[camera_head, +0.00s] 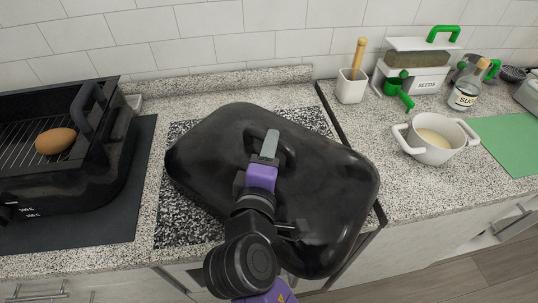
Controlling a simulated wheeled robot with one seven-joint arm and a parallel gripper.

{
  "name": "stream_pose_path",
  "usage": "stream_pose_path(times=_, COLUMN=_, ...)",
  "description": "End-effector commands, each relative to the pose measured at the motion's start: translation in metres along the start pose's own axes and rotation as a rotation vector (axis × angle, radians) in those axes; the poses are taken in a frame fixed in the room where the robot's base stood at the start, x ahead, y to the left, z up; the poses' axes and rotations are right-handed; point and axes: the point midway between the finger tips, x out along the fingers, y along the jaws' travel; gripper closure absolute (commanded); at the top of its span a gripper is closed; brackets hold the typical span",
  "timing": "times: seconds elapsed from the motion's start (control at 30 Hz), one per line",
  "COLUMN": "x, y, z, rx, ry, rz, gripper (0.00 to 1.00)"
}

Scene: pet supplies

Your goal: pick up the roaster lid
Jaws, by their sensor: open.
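The roaster lid (325,180) is a large, glossy black, rounded-rectangle cover with a dark loop handle on top. It lies in the middle of the camera_head view, over a black-and-white speckled patch of the counter. My gripper (266,150) is over the lid, at its handle. It is open, and the grey fingertip overlaps the handle in the picture. I cannot tell whether the finger touches the handle. My arm hides the lid's lower left part. The black roaster base (75,180) stands at the left, with a brown egg-shaped item (55,141) on its rack.
A white pot (434,152), a sauce bottle (466,90), a white cup with a wooden-handled tool (352,88) and a seeds box (415,78) stand at the right. A green mat (512,140) lies beyond the pot. The tiled wall closes the back.

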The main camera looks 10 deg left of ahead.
Motion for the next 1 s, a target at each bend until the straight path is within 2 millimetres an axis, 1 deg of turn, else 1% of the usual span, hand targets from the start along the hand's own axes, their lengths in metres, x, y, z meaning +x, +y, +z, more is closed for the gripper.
stream_pose_path(times=0.03, x=0.007, y=0.001, z=0.0, rx=-0.002, ry=-0.001, rz=0.0, gripper=0.52)
stream_pose_path(times=0.1, x=0.016, y=0.0, z=0.0, rx=-0.002, ry=0.001, rz=-0.001, gripper=0.52)
stream_pose_path(times=0.2, x=0.022, y=0.0, z=0.0, rx=-0.001, ry=0.001, rz=-0.001, gripper=0.52)
stream_pose_path(times=0.43, x=0.024, y=-0.001, z=0.0, rx=0.0, ry=0.002, rz=-0.001, gripper=0.52)
stream_pose_path(times=0.47, x=0.024, y=-0.001, z=0.0, rx=0.0, ry=0.002, rz=-0.001, gripper=0.54)
stream_pose_path(times=0.5, x=0.024, y=-0.001, z=0.0, rx=0.0, ry=0.002, rz=-0.001, gripper=0.62)
stream_pose_path(times=0.57, x=0.024, y=-0.001, z=0.0, rx=0.0, ry=0.002, rz=-0.001, gripper=0.74)
stream_pose_path(times=0.6, x=0.024, y=-0.001, z=0.0, rx=0.0, ry=0.002, rz=-0.001, gripper=0.82)
stream_pose_path(times=0.7, x=0.024, y=-0.001, z=0.0, rx=-0.001, ry=0.002, rz=-0.001, gripper=1.0)
stream_pose_path(times=1.0, x=0.023, y=-0.001, z=0.0, rx=-0.001, ry=0.002, rz=-0.002, gripper=1.0)
